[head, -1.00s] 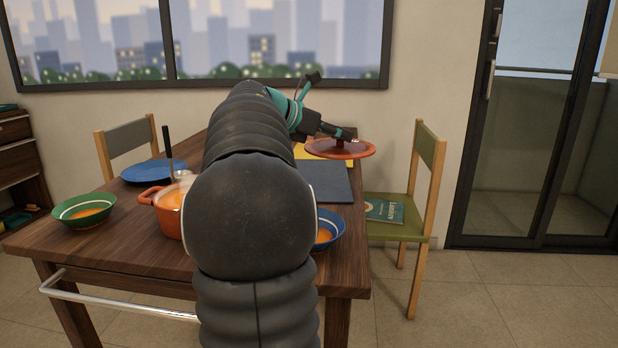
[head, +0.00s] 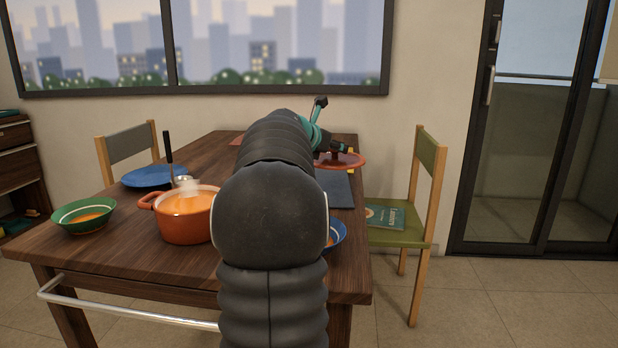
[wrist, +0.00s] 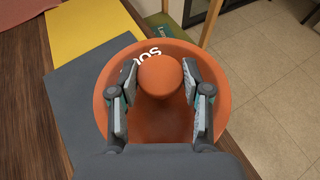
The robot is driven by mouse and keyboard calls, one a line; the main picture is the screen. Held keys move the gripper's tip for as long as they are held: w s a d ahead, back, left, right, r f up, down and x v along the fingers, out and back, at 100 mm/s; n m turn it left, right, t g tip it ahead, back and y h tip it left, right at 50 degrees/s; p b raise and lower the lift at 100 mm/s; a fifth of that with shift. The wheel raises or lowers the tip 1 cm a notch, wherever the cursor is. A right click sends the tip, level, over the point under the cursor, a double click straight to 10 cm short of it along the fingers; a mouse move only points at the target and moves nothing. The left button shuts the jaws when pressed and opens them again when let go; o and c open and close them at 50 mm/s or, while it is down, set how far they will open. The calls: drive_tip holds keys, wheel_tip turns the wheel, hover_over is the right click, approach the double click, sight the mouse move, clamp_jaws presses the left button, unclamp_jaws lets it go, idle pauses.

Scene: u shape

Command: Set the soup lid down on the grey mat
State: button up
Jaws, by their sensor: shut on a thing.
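The soup lid (head: 350,162) is a round orange-red disc with a knob and part of a white word on it. In the wrist view the lid (wrist: 150,125) fills the middle, with its knob between my fingers. My gripper (wrist: 158,92) is shut on the lid by this knob; in the head view my gripper (head: 338,150) is partly behind my arm. The grey mat (head: 336,188) lies at the table's right side. In the wrist view the grey mat (wrist: 75,105) shows left of the lid, which overlaps it. I cannot tell whether they touch.
A yellow mat (wrist: 88,32) lies beyond the grey one. The orange pot (head: 182,218) with soup, a ladle (head: 170,155), a green bowl (head: 84,214), a blue plate (head: 150,176) and a partly hidden blue bowl (head: 337,234) are on the table. A green chair (head: 405,230) holds a book (head: 384,216).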

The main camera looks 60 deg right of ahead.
drive_tip(key=w+f, duration=0.1)
drive_tip(key=w, duration=0.1)
drive_tip(key=w+f, duration=0.2)
drive_tip(key=w, duration=0.1)
drive_tip(key=w+f, duration=0.1)
drive_tip(key=w, duration=0.1)
drive_tip(key=shift+w+f+b, duration=0.2)
drive_tip(key=shift+b, duration=0.15)
drive_tip(key=shift+f+b, duration=0.6)
drive_tip(key=shift+f, duration=1.4)
drive_tip(key=o, duration=1.3)
drive_tip(key=shift+f, duration=0.1)
drive_tip(key=v, duration=1.2)
drive_tip(key=shift+a, duration=0.1)
